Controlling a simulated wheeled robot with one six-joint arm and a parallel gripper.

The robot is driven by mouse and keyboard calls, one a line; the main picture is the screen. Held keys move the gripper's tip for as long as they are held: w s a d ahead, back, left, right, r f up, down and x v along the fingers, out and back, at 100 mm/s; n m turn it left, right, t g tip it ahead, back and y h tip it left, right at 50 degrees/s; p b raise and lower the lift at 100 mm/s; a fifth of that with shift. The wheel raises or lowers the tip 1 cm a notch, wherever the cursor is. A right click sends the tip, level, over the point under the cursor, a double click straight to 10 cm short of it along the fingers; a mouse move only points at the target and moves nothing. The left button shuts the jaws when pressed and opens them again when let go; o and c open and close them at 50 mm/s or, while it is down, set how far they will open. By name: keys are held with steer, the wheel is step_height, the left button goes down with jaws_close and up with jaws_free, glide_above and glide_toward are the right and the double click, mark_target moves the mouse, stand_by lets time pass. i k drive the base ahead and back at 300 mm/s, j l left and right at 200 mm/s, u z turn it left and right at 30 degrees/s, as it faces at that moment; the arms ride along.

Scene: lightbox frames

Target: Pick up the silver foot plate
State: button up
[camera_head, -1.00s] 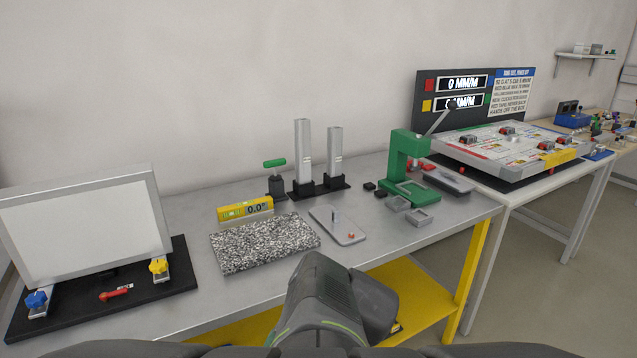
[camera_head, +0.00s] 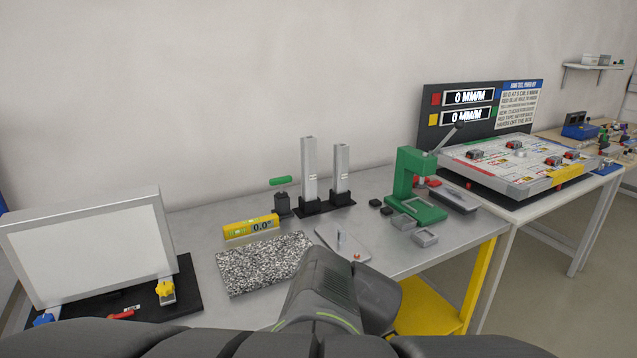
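A flat silver plate (camera_head: 329,236) with rounded corners lies on the grey bench. A short upright pin and a small orange-red knob stand on it. It is the thing that best fits the silver foot plate, though I cannot be sure. My dark arm reaches up from the bottom middle, and its upper end appears just below the plate, overlapping its near edge in the picture. My gripper's fingers do not show, so I cannot see whether they hold anything.
A speckled granite block (camera_head: 262,264) lies left of the plate, with a yellow level (camera_head: 250,226) behind it. Two silver columns (camera_head: 309,170) stand behind. A green press (camera_head: 415,190) and small grey frames (camera_head: 425,237) are to the right. A lightbox frame (camera_head: 92,250) stands at left.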

mark_target(340, 241)
steer(key=i+l+u, duration=0.3)
steer(key=u, duration=0.15)
steer(key=i+l+u, duration=0.6)
steer(key=l+u, duration=0.3)
steer(key=l, duration=0.1)
